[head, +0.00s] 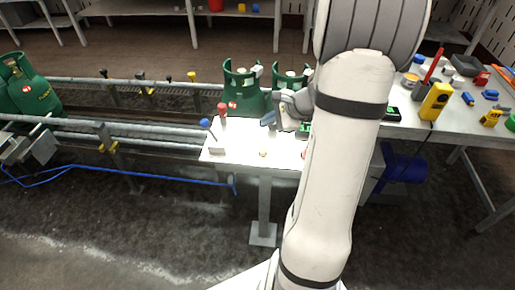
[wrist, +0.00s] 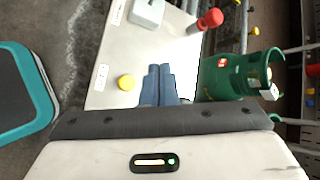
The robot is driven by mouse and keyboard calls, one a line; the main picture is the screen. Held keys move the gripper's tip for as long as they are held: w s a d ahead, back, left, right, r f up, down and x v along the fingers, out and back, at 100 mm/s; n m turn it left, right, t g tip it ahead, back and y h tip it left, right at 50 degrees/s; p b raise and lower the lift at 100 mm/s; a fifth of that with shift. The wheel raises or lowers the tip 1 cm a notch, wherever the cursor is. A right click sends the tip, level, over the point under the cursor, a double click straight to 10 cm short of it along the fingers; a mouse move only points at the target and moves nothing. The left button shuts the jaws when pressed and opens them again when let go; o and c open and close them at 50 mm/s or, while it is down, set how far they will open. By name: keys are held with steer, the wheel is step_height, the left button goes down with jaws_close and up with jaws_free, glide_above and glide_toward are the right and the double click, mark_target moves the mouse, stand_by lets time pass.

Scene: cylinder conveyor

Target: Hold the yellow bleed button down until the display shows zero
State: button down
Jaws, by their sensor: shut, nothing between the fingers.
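The yellow bleed button (head: 263,153) is a small round cap on the pale panel top (head: 228,155). In the wrist view the button (wrist: 126,82) lies just left of the fingertips, uncovered and apart from them in the picture. My gripper (head: 268,120) is over the far part of the panel, beyond the button. Its blue fingers (wrist: 158,72) are together and empty. A small green-lit patch (head: 304,127) shows beside my arm; I cannot tell whether it is the display, and no reading is legible. My arm hides the panel's right part.
A red-knobbed lever (head: 222,110) and a blue-knobbed lever (head: 205,124) stand on the panel's left. Green gas cylinders (head: 243,92) stand close behind my gripper on the conveyor. A cluttered bench (head: 455,110) is at right. The panel around the button is clear.

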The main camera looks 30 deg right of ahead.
steer(key=b, duration=0.6)
glide_above(266, 151)
steer(key=f, duration=0.7)
steer(key=shift+w+d+f, duration=0.1)
steer(key=shift+w+f, duration=0.1)
steer(key=shift+f, duration=0.15)
steer(key=shift+f+b, duration=0.45)
steer(key=shift+f, duration=0.1)
stand_by(0.9)
steer(key=shift+s+f+b, duration=0.1)
steer(key=shift+f+b, duration=0.3)
steer(key=shift+b, duration=0.15)
steer(key=shift+f+b, duration=0.45)
steer(key=shift+b, duration=0.05)
stand_by(0.4)
stand_by(2.9)
steer(key=shift+r+p, duration=0.65)
steer(key=shift+r, duration=0.25)
